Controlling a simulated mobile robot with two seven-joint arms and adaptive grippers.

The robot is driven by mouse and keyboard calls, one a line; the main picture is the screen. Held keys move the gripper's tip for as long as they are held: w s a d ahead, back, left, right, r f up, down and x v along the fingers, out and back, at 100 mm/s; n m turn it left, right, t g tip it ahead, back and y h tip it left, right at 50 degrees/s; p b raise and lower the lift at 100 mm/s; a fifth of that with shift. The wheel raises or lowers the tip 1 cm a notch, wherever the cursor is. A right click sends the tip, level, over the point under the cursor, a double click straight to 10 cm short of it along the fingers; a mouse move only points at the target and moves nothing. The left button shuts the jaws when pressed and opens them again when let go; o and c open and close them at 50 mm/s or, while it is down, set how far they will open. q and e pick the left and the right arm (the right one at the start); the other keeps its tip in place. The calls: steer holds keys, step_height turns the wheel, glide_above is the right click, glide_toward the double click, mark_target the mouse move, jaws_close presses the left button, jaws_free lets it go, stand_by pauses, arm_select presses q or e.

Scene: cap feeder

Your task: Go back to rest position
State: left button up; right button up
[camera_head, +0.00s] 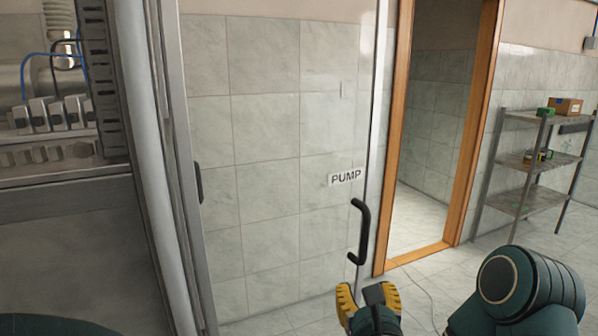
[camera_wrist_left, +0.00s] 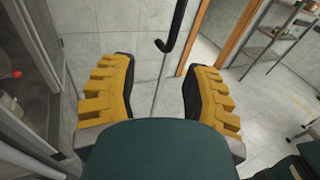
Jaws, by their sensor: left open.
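My left gripper (camera_head: 367,294) shows at the bottom of the head view, with yellow fingers and dark pads. It is open and holds nothing. In the head view a black door handle (camera_head: 360,232) is just above the fingers. A gap shows between handle and fingers in the picture, but I cannot tell the depth. My right gripper is not in view; a teal arm link of mine is at the lower right.
A clear panel door carries a "PUMP" label (camera_head: 346,177) and the black handle. A machine cabinet with a grey post (camera_head: 150,150) stands close on the left. A wooden doorframe (camera_head: 470,130) and a metal shelf (camera_head: 530,160) are to the right. Tiled floor there is open.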

arm_select(q)
steer(key=w+a+f+n+g+y, duration=0.4)
steer(key=a+f, duration=0.3)
steer(key=f, duration=0.5)
steer(key=s+a+f+n+g+h, duration=0.2)
steer(key=s+a+f+n+g, duration=0.1)
steer(key=f+n, duration=0.6)
steer(key=s+a+f+n+g+h, duration=0.3)
steer(key=f+n, duration=0.6)
steer(key=n, duration=0.4)
steer(key=s+a+f+n+g+h, duration=0.2)
steer(key=s+a+f+n+g, duration=0.3)
steer(key=a+f+n, duration=0.3)
step_height(320, 180, down, 2)
steer(key=s+n, duration=0.1)
steer(key=n, duration=0.3)
steer(key=shift+s+h, duration=0.3)
steer(key=shift+s, duration=0.1)
steer(key=shift+a, duration=0.15)
